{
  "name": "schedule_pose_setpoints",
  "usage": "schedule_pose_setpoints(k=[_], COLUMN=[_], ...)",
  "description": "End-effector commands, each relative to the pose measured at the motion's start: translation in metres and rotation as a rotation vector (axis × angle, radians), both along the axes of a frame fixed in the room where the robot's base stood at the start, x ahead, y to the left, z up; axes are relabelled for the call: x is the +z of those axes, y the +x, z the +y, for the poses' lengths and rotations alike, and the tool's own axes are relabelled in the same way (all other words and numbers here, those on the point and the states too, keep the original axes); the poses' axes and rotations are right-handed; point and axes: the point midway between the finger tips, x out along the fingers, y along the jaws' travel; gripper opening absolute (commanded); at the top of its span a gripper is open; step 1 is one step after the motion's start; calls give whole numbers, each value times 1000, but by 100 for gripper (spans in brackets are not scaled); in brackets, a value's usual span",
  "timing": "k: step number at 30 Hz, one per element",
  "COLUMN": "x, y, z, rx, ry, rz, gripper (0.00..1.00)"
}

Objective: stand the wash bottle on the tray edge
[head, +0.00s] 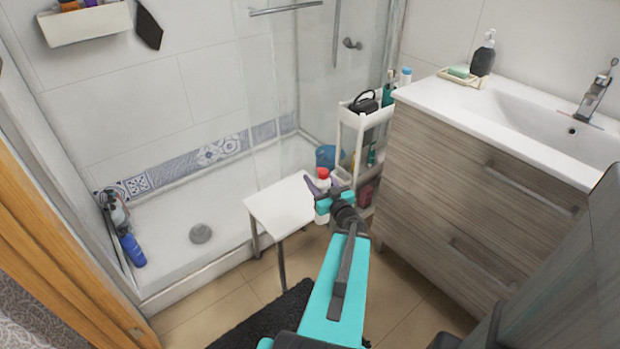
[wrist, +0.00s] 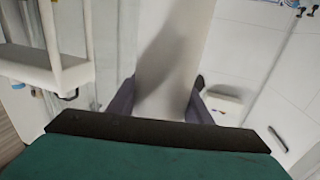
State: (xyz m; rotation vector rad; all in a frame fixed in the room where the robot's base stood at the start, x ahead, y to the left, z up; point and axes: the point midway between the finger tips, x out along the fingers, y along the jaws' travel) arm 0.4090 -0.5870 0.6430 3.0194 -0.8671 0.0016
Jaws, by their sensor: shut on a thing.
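The white cart (head: 352,121) has a rimmed top tray holding a black item (head: 364,103) and a teal bottle (head: 387,95). I cannot tell whether the bottle touches anything below.
A white stool (head: 285,207) stands beside the shower tray. The wooden vanity (head: 480,190) is close on the cart's right. A soap dish (head: 480,82) and dark dispenser (head: 483,55) stand on the sink top.

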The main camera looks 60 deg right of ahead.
Motion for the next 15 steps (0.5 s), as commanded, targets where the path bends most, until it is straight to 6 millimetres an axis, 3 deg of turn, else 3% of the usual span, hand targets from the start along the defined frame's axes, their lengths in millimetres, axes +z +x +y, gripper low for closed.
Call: schedule_pose_setpoints(k=[8,15], x=[1,8], y=[2,23], z=[1,14], rx=[3,39], ry=[-1,-1], rz=[-2,-2], gripper=[0,0])
